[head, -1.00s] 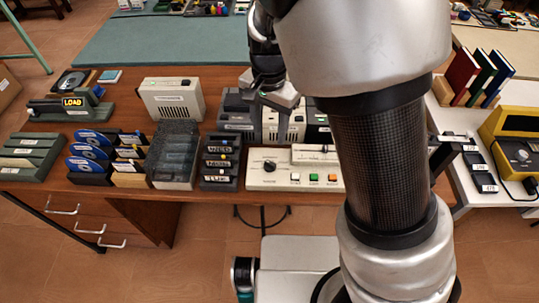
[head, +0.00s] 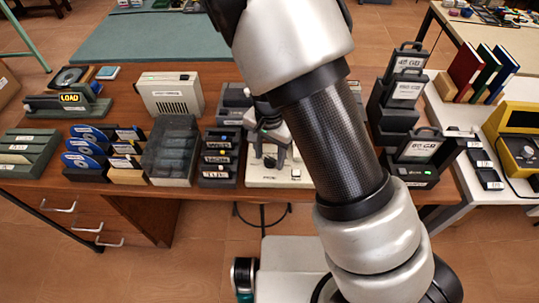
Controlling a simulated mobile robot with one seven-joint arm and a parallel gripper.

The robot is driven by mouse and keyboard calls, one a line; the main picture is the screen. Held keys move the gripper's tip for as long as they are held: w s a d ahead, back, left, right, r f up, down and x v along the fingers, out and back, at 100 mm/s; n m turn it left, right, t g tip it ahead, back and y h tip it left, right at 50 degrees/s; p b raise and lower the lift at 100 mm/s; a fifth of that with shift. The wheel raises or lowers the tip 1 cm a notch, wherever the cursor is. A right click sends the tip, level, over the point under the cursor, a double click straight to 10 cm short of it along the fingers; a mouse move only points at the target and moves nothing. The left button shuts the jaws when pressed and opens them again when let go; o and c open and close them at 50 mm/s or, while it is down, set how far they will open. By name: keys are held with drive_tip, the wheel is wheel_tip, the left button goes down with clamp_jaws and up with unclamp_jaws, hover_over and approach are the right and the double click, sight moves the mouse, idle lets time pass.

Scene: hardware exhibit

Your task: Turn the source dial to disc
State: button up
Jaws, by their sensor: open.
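The beige control panel (head: 258,181) lies near the front edge of the brown table, partly hidden by my arm. Its dark round dial (head: 269,162) shows between the fingers of my gripper (head: 270,158). The gripper points down over the panel's left part, open, with one finger on each side of the dial. I cannot tell whether the fingers touch it. The dial's labels and pointer are too small to read, and "disc" cannot be made out.
A black rack of labelled cartridges (head: 219,160) stands close left of the panel. Further left are a clear-lidded box (head: 171,152) and discs in stands (head: 87,152). Drive units labelled in GB (head: 415,150) stand right of my arm. A lit LOAD sign (head: 70,98) is at far left.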

drive_tip(key=shift+c, duration=0.2)
drive_tip(key=c, duration=1)
drive_tip(key=shift+n, duration=0.3)
drive_tip(key=n+b, duration=0.1)
drive_tip(key=n, duration=0.1)
drive_tip(key=shift+d+n, duration=0.1)
drive_tip(key=shift+n, duration=0.3)
drive_tip(key=shift+n+b, duration=0.65)
drive_tip(key=shift+n, duration=1.55)
drive_tip(key=o, duration=1)
drive_tip(key=shift+o, duration=0.2)
drive_tip(key=shift+r, duration=0.1)
